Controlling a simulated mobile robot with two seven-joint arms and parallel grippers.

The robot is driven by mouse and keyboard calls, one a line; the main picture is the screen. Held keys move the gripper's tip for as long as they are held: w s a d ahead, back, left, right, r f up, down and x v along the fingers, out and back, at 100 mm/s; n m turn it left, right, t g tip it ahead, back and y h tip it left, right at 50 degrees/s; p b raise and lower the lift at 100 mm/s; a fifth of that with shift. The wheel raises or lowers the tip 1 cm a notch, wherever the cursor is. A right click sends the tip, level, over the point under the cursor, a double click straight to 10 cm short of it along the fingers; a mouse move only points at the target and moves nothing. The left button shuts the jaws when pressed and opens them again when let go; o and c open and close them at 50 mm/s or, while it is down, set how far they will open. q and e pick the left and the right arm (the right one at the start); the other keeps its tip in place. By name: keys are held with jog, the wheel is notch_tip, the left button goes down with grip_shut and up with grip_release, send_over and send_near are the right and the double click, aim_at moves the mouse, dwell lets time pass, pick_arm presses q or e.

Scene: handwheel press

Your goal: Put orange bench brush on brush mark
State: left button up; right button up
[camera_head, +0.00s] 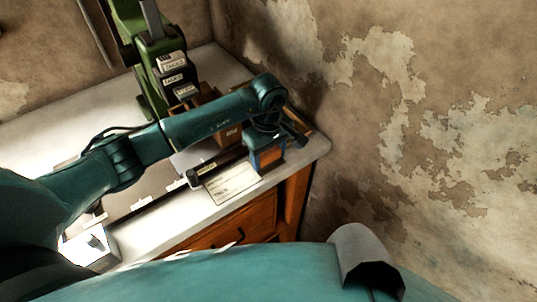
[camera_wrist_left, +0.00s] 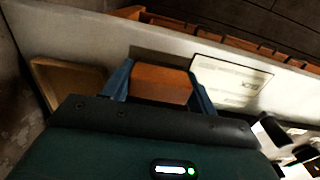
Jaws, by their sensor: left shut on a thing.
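My left gripper (camera_head: 266,154) is over the right end of the white bench, near its front edge. In the left wrist view its two blue fingers (camera_wrist_left: 160,85) are shut on the orange bench brush (camera_wrist_left: 160,84), which shows as an orange block between them. The brush (camera_head: 270,158) shows only in part in the head view, below the gripper. I cannot tell whether its underside touches the bench. I cannot make out the brush mark for certain. My right gripper is not in view.
A white printed card (camera_head: 232,184) lies left of the gripper; it also shows in the left wrist view (camera_wrist_left: 230,83). A brown tray-like rectangle (camera_wrist_left: 68,84) lies left of the brush there. The green press (camera_head: 150,60) stands behind my arm. Orange-brown drawers (camera_head: 235,228) are below.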

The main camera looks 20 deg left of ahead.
pick_arm(q)
jog(key=o, duration=0.5)
jog(key=shift+f, duration=0.2)
jog(key=o, duration=0.4)
jog(key=shift+o, duration=0.3)
jog(key=shift+r, duration=0.1)
